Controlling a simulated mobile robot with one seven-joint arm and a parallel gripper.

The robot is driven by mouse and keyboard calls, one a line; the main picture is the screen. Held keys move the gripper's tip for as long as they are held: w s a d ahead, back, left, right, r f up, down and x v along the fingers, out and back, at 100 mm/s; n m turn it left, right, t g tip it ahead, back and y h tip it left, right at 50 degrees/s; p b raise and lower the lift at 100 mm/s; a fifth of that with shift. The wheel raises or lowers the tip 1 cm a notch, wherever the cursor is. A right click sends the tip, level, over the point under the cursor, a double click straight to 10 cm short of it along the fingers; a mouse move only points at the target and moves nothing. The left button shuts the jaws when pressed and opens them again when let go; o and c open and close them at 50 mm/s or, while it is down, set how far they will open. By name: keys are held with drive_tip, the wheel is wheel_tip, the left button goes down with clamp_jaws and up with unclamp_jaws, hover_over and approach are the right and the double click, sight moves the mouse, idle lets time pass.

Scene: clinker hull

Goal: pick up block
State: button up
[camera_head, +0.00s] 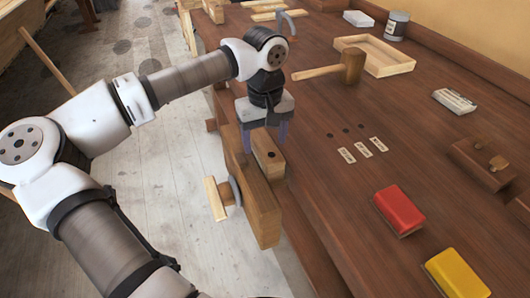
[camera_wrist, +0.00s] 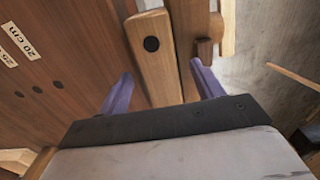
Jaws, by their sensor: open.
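A pale wooden block (camera_head: 268,156) with a dark round spot on top sits at the left edge of the bench, beside the long wooden vise jaw (camera_head: 262,215). In the wrist view the block (camera_wrist: 153,65) lies between the finger lines, its dark spot facing the camera. My gripper (camera_head: 265,138) is open over the block, its purple fingers pointing down on either side. In the wrist view the gripper (camera_wrist: 161,78) shows nothing clearly held. I cannot tell whether the fingers touch the block. The block's lower part is hidden.
On the bench top (camera_head: 330,200) lie a mallet (camera_head: 352,66), a shallow wooden tray (camera_head: 405,66), a red block-like item (camera_head: 399,208) and a yellow one (camera_head: 455,274). A vise handle (camera_head: 216,198) juts out left.

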drive_tip(key=shift+f, duration=0.45)
clamp_jaws()
drive_tip(key=shift+r, duration=0.15)
